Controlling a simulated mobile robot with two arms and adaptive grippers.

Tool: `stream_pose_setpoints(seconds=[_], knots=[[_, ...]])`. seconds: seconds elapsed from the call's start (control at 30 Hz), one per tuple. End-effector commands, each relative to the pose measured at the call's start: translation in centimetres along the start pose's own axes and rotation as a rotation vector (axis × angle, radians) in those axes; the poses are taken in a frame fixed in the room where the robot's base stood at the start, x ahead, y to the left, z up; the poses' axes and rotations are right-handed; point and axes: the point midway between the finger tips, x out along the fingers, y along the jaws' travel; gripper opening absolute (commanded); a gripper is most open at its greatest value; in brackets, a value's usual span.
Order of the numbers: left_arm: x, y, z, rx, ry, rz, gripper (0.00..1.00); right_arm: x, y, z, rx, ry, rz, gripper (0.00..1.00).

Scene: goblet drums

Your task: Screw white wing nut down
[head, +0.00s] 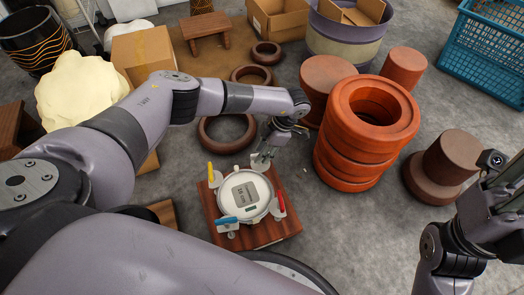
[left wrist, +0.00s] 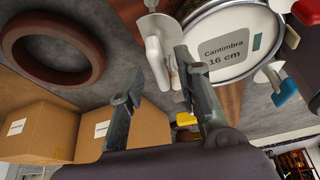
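The round drum (head: 246,196) has a white head and a metal rim with coloured wing nuts around it. It also shows in the left wrist view (left wrist: 228,48), labelled "Cantimbra 16 cm". My left gripper (head: 268,152) is at the drum's far side, by the white wing nut (left wrist: 155,62). In the left wrist view, the left gripper's fingers (left wrist: 160,64) are apart, with the white wing nut in the gap between them. Contact is not clear. My right gripper (head: 508,178) is at the right edge, partly cut off, away from the drum.
The drum is on a wooden board (head: 285,232). Yellow (head: 211,172), blue (head: 227,220) and red (head: 281,202) wing nuts sit around its rim. Stacked orange rings (head: 345,160) stand right of my left gripper. A brown ring (head: 203,138) lies behind the board.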

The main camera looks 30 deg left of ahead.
Motion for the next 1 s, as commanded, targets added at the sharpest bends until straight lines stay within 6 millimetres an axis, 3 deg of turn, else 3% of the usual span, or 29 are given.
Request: stream_pose_setpoints(seconds=[0.5,0.7,1.0], knots=[[-9.7,0.1,0.0,-0.001,-0.003,0.002,0.31,-0.1,0.0,0.0,0.0,-0.001,0.004,0.31],[-11.4,0.1,0.0,-0.001,-0.002,0.002,0.31,-0.1,0.0,0.0,0.0,-0.001,0.004,0.31],[-11.6,0.0,0.0,0.0,-0.002,0.001,0.31,-0.1,0.0,0.0,0.0,-0.001,0.004,0.31]])
